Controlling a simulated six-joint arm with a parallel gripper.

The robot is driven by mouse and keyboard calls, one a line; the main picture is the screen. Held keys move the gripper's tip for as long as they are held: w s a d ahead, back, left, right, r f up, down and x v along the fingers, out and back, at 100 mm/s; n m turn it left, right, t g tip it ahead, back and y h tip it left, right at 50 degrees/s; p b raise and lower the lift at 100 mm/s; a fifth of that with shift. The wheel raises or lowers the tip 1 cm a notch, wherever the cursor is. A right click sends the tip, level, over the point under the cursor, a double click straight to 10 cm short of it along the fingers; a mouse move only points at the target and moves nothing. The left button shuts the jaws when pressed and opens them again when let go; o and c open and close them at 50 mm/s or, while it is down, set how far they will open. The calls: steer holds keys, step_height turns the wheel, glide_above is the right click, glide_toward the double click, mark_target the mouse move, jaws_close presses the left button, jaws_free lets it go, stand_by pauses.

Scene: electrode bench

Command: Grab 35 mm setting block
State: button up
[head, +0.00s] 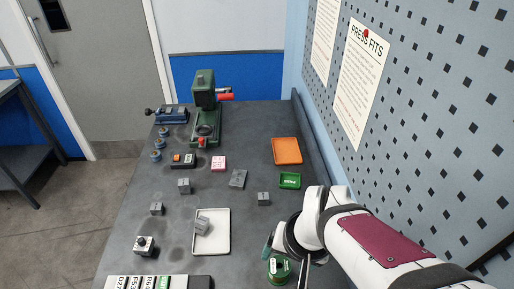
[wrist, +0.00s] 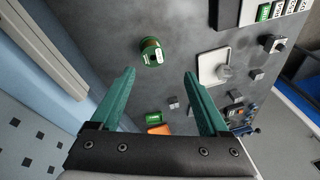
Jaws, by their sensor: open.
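Several small grey blocks stand apart on the dark bench; their size marks are too small to read, so I cannot tell which is the 35 mm setting block. In the head view, one grey block (head: 263,199) is right of centre, one (head: 238,179) is behind it, and two more, an upper block (head: 184,186) and a lower block (head: 157,209), are at left. Another grey block (head: 202,226) lies tilted on a white tray (head: 221,245). My gripper (wrist: 160,74) is open and empty above the bench's right side; in the head view my wrist mostly hides it.
A green tin (head: 279,269) stands by my gripper, also in the wrist view (wrist: 151,52). An orange tray (head: 287,151) and green tray (head: 290,181) lie at back right. A green press (head: 204,100) stands at the back. A pegboard wall (head: 420,120) borders the right side.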

steer(key=w+f+n+t, duration=0.1)
steer(key=w+f+t, duration=0.15)
steer(key=w, duration=0.55)
steer(key=w+f+n+t, duration=0.1)
steer(key=w+f+t, duration=0.15)
steer(key=w, duration=0.65)
steer(key=n+t+h, duration=0.1)
steer(key=n+t, duration=0.1)
steer(key=t, duration=0.2)
glide_above(263, 196)
steer(key=s, duration=0.3)
step_height(263, 196, down, 6)
steer(key=r, duration=0.1)
steer(key=shift+t, duration=0.3)
steer(key=f, duration=0.7)
steer(key=shift+w, duration=0.2)
steer(key=shift+w+f, duration=1.2)
steer(key=shift+w, duration=0.15)
jaws_close()
